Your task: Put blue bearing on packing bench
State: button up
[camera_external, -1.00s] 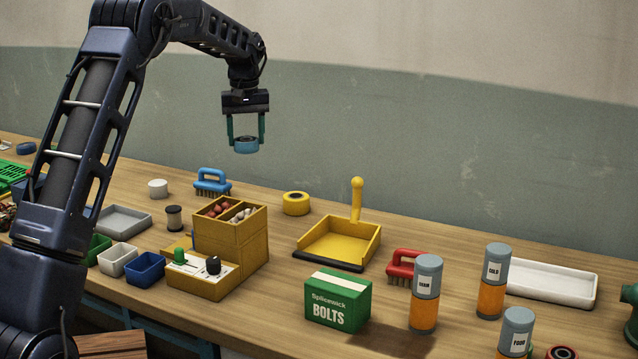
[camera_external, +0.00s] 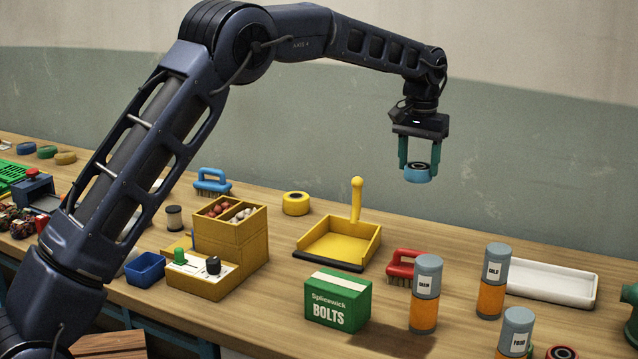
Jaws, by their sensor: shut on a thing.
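The blue bearing (camera_external: 418,175) is a short blue ring with a dark centre. My gripper (camera_external: 418,166) is shut on it, with one teal finger on each side. It hangs in the air, well above the wooden packing bench (camera_external: 440,222). In the picture it appears above and to the right of the yellow dustpan. The bearing touches nothing but the fingers.
A yellow dustpan (camera_external: 335,243), a red brush (camera_external: 401,267), a green bolts box (camera_external: 338,300), orange-and-grey canisters (camera_external: 491,290) and a white tray (camera_external: 552,283) stand on the bench. Bare wood shows behind the red brush. A yellow sorting box (camera_external: 240,245) stands further left.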

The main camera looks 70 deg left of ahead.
jog(key=w+d+m, duration=0.2)
jog(key=w+d, duration=0.2)
jog(key=d, duration=0.6)
jog(key=w+d+m, duration=0.2)
jog(key=w+d, duration=0.2)
jog(key=d, duration=0.7)
jog(key=w+d+m, duration=0.3)
jog(key=w+d, duration=0.1)
jog(key=d, duration=0.6)
jog(key=f, duration=2)
jog(key=shift+s+d, duration=0.1)
jog(key=shift+s, duration=0.15)
jog(key=shift+f, duration=0.1)
jog(key=o, duration=1.2)
